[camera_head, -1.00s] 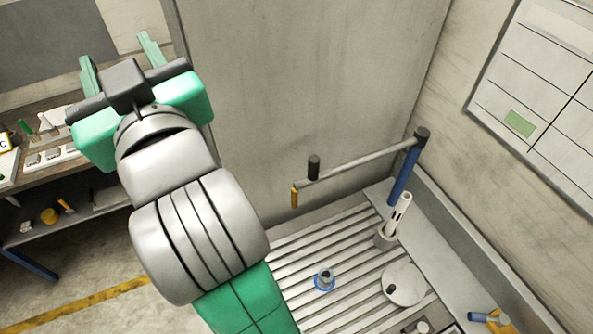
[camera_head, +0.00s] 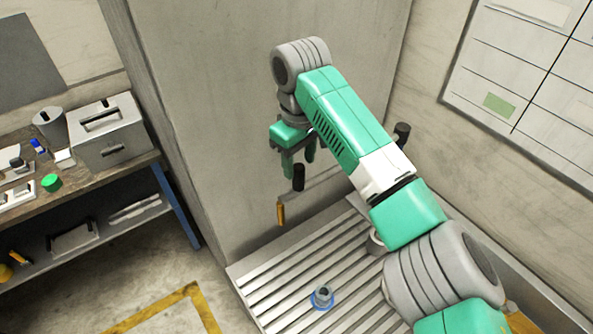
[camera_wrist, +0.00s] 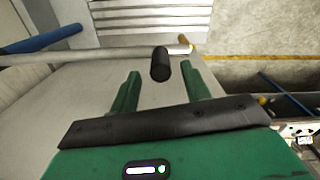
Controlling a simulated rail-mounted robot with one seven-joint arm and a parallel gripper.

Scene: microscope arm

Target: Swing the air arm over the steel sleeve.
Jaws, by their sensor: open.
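The air arm is a grey horizontal tube (camera_head: 328,181) with a black upright knob (camera_head: 298,177) and a brass nozzle (camera_head: 280,213) hanging at its free end. The steel sleeve (camera_head: 323,295) is a short cylinder with a blue ring at its foot, standing on the slatted bed; the nozzle is up and to its left in the head view. My gripper (camera_head: 299,162) is open just above the knob, pointing down. In the wrist view the knob (camera_wrist: 160,64) appears between my open fingers (camera_wrist: 160,74), with no clear contact. The tube (camera_wrist: 80,55) crosses beyond them.
The slatted bed (camera_head: 275,293) is clear around the sleeve. A grey panel (camera_head: 230,100) stands behind the air arm. A workbench with a grey box (camera_head: 107,135) stands at the left. My arm hides much of the bed's right side.

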